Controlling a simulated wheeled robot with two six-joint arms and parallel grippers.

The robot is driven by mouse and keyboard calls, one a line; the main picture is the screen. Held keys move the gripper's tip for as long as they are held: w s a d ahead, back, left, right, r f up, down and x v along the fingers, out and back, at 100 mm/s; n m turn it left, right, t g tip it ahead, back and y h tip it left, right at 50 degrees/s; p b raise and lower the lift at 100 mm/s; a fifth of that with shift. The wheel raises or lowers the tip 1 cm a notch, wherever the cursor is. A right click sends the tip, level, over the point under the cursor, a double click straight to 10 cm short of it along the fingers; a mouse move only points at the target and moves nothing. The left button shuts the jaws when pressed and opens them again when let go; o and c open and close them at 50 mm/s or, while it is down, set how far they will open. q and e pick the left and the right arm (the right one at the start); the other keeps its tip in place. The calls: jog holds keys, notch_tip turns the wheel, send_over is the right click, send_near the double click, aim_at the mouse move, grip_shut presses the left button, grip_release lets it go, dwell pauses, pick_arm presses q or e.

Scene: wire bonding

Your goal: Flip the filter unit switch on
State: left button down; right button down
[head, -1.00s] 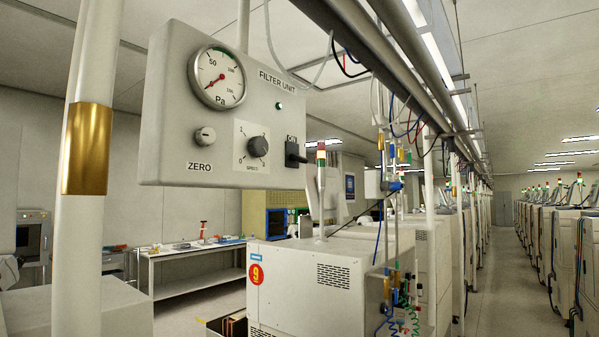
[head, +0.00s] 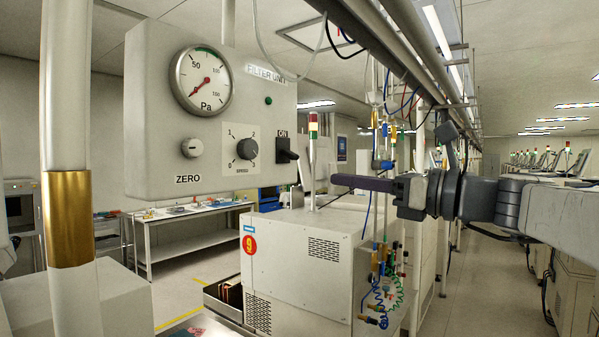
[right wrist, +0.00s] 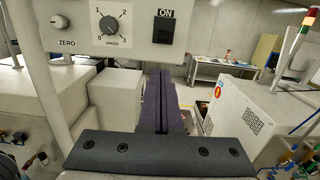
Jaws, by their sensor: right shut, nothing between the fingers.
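The filter unit (head: 150,120) is a grey box with a gauge, a ZERO knob, a SPEED dial and a green lamp. Its black switch (head: 287,151) sits at the right of the front panel under the word ON. The switch also shows in the right wrist view (right wrist: 163,30), above the fingers. My right gripper (head: 334,181) comes in from the right, shut and empty. In the head view its tips are right of the switch and a little lower, apart from it. In the right wrist view the fingers (right wrist: 160,75) lie together. My left gripper is not in view.
A white machine marked 9 (head: 290,270) with a signal tower (head: 313,135) stands below and behind. A white post with a gold band (head: 69,215) is at the left. Hoses and tubes (head: 380,290) hang at the right. A workbench (head: 185,230) stands at the back.

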jog(key=shift+d+r, duration=0.2)
jog(key=shift+r, duration=0.2)
jog(key=p, duration=0.4)
send_near(283, 165)
jog(key=x, duration=0.5)
jog(key=shift+w+a+f, duration=0.1)
jog(key=shift+w+a, duration=0.15)
jog(key=shift+a, duration=0.1)
